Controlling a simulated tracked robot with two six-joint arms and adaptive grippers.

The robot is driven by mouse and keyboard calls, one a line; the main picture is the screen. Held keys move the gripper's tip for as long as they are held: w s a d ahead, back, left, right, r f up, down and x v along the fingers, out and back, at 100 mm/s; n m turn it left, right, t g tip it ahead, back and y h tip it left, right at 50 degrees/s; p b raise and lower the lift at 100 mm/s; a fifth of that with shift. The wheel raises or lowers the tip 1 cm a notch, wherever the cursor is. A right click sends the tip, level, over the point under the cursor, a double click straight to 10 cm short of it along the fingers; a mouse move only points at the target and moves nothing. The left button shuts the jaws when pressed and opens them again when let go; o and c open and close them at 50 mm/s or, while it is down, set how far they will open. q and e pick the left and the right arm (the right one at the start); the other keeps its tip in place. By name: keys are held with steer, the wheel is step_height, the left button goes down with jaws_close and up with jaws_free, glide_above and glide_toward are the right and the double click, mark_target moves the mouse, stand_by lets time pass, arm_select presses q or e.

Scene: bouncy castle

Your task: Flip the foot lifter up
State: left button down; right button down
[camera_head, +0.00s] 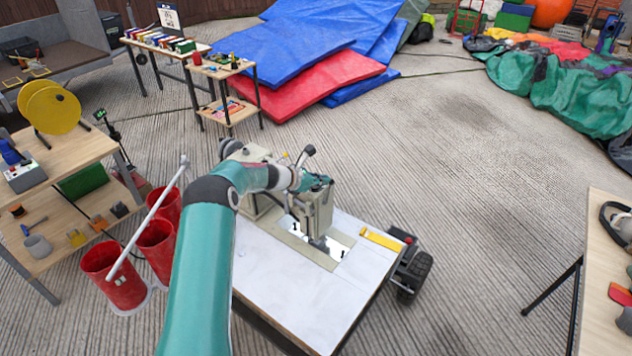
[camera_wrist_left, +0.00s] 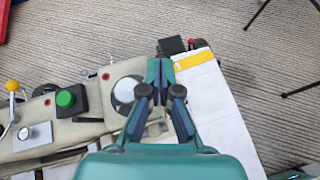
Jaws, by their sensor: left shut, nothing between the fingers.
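The beige sewing machine (camera_head: 318,214) stands on a white-topped table. In the left wrist view the machine (camera_wrist_left: 92,126) shows from above, with a green knob, a yellow-tipped lever and a round silvery disc. My left gripper (camera_head: 326,182) is at the top of the machine's head end; in the left wrist view its fingers (camera_wrist_left: 160,72) are closed together with nothing between them, over the machine's end. Whether they touch it I cannot tell. I cannot make out the foot lifter; the gripper and the machine's head may hide it. My right gripper is not in view.
The white table top (camera_head: 290,292) is bare in front of the machine. A yellow strip (camera_head: 381,239) lies on it to the right, and a black motor-like part (camera_head: 411,270) is at its right edge. Red buckets (camera_head: 115,275) stand left; another table (camera_head: 604,270) stands right.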

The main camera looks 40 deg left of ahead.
arm_select(q)
steer(key=shift+w, duration=0.4)
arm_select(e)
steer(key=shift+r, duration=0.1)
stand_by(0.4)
arm_select(q)
steer(key=shift+s+a+r, duration=0.1)
steer(key=shift+s+a, duration=0.05)
steer(key=shift+s, duration=0.2)
steer(key=v, duration=0.2)
steer(key=shift+s+a, duration=0.25)
steer(key=shift+s, duration=0.2)
steer(key=s+a+r, duration=0.2)
steer(key=s+r, duration=0.2)
steer(key=r, duration=0.5)
steer(key=shift+s, duration=0.2)
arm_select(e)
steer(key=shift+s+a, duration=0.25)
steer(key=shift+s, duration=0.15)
arm_select(q)
steer(key=shift+d, duration=0.1)
